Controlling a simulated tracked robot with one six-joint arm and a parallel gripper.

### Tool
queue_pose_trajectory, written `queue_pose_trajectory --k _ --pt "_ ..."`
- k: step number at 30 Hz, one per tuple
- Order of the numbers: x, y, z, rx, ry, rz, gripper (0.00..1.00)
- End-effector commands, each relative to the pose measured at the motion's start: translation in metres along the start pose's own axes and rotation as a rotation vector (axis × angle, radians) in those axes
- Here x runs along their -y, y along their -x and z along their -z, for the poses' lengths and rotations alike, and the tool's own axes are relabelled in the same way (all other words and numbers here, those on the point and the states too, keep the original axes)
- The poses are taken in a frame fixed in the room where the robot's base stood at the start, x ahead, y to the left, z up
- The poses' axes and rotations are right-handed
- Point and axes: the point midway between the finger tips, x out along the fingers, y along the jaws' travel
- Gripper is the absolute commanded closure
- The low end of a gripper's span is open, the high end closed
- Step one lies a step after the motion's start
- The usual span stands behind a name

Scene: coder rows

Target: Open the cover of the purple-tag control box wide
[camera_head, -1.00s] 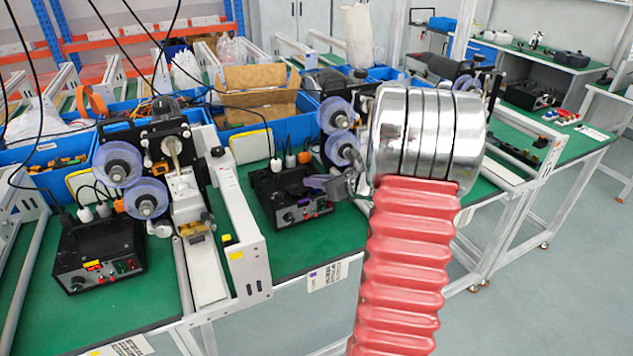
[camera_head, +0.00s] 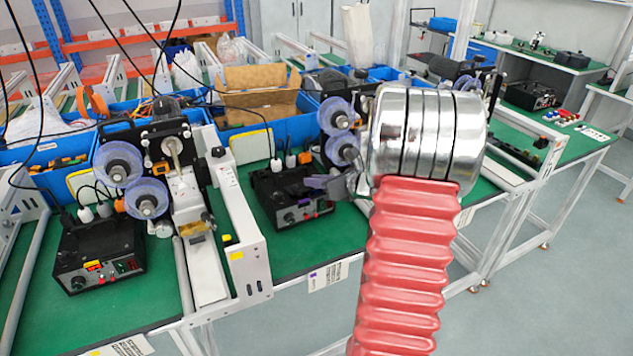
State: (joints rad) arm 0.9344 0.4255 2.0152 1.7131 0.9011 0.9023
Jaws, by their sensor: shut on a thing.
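The purple-tag control box (camera_head: 290,213) is a black box with knobs on its front, on the green bench in the middle of the view. A small purple mark shows on its front right, and a purple tag is on the label at the bench edge below. My gripper (camera_head: 318,183) is at the upper right of the box, its grey fingers shut at the edge of the box's dark cover (camera_head: 280,180). The exact grip is small and hard to make out. The cover's right side is partly hidden by the fingers, and how far it is raised cannot be told.
Purple-blue rollers (camera_head: 337,117) stand just behind my gripper. A white rail (camera_head: 240,225) runs left of the box. Another black control box (camera_head: 98,255) with a yellow tag sits at the left. Blue bins (camera_head: 235,127) stand behind. My red and silver arm hides the bench at right.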

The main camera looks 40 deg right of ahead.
Motion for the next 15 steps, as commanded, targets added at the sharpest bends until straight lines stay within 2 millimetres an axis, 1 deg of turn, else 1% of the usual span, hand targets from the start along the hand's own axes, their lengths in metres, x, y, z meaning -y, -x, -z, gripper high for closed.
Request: queue_pose_trajectory --k 2,3,11,15 --pt "-0.0011 -0.0007 -0.0010 0.001 0.000 -0.003 1.00" --pt "-0.0011 -0.0007 -0.0010 0.001 0.000 -0.003 0.87" --pt "-0.0004 -0.0002 -0.0005 0.000 0.000 -0.001 0.69" --pt "-0.0001 -0.0001 -0.0002 0.000 0.000 0.000 0.69"
